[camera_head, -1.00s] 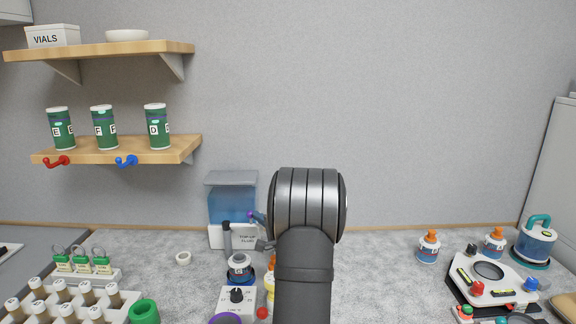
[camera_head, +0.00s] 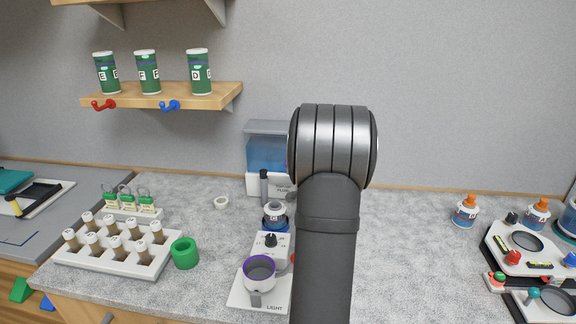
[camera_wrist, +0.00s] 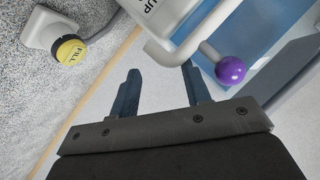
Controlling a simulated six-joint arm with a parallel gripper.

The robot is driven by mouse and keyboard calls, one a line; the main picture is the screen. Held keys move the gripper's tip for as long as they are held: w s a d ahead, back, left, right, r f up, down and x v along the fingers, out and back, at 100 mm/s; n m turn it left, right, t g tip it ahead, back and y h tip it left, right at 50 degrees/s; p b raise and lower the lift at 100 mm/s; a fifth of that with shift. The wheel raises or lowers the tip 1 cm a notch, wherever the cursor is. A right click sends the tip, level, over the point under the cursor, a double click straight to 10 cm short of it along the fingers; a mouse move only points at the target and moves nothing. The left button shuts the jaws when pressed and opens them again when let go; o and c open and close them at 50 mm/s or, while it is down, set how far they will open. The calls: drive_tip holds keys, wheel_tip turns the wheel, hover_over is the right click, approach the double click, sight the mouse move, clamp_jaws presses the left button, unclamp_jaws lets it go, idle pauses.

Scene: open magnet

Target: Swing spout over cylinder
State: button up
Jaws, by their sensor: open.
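The top-up fluid dispenser (camera_head: 268,150) stands against the back wall, with a blue tank over a white base; my arm hides its right side. In the wrist view its white bent spout (camera_wrist: 166,55) shows close up, with a short rod ending in a purple ball (camera_wrist: 230,70). My gripper (camera_wrist: 160,70) is open and empty. Its right fingertip is close to the spout, and the ball is to the right of the fingers. I cannot tell whether they touch. My gripper is hidden behind my arm in the head view. I cannot identify the cylinder for certain.
A yellow FILL button (camera_wrist: 70,50) is at upper left in the wrist view. A purple-rimmed cup (camera_head: 259,270) stands on a white device marked LIGHT, in front of the dispenser. A vial rack (camera_head: 115,245) and green ring (camera_head: 185,253) are left.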

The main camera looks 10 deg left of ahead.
drive_tip(key=s+a+r+n+t+h, duration=0.2)
drive_tip(key=s+a+r+h, duration=0.4)
drive_tip(key=r+h, duration=0.15)
drive_tip(key=s+a+f+m+h, duration=0.2)
drive_tip(key=a+f+h, duration=0.1)
drive_tip(key=shift+s+a+f+m, duration=0.15)
drive_tip(key=shift+s+a+m, duration=0.05)
drive_tip(key=shift+s+m, duration=0.2)
drive_tip(key=s+a+m+t+h, duration=0.1)
drive_tip(key=s+a+m+h, duration=0.3)
drive_tip(key=s+a, duration=0.15)
drive_tip(key=shift+y, duration=0.25)
drive_tip(key=x, duration=1.7)
drive_tip(key=shift+s+d, duration=0.1)
clamp_jaws()
